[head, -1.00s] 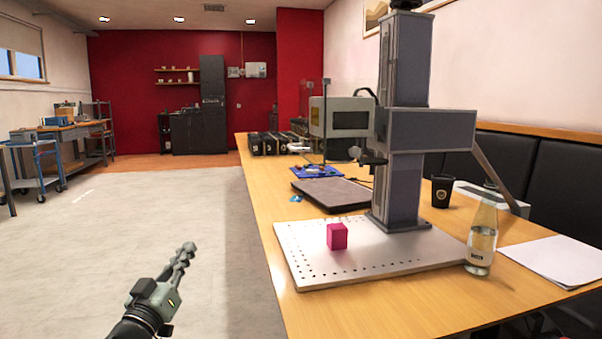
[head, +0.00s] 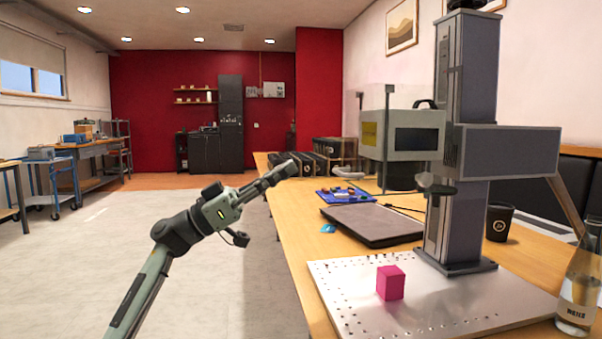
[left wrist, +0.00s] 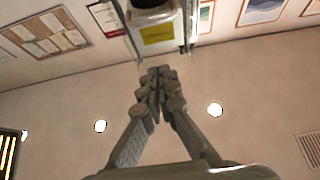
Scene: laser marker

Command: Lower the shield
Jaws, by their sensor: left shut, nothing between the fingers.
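The laser marker's clear shield (head: 372,100) is a thin transparent pane at the left side of the white laser head (head: 415,135), above the metal bed. My left gripper (head: 290,168) is shut and empty, raised near the left edge of the table. It is left of the shield and apart from it in the head view. In the left wrist view my left gripper (left wrist: 157,84) has its fingers together and points up towards the laser head (left wrist: 153,30) with its yellow label. The shield's lower edge is hard to make out. My right gripper is out of view.
A magenta cube (head: 390,283) sits on the perforated metal bed (head: 450,300). A closed laptop (head: 372,224), a blue board (head: 345,196), a black cup (head: 499,222) and a bottle (head: 580,285) stand on the table.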

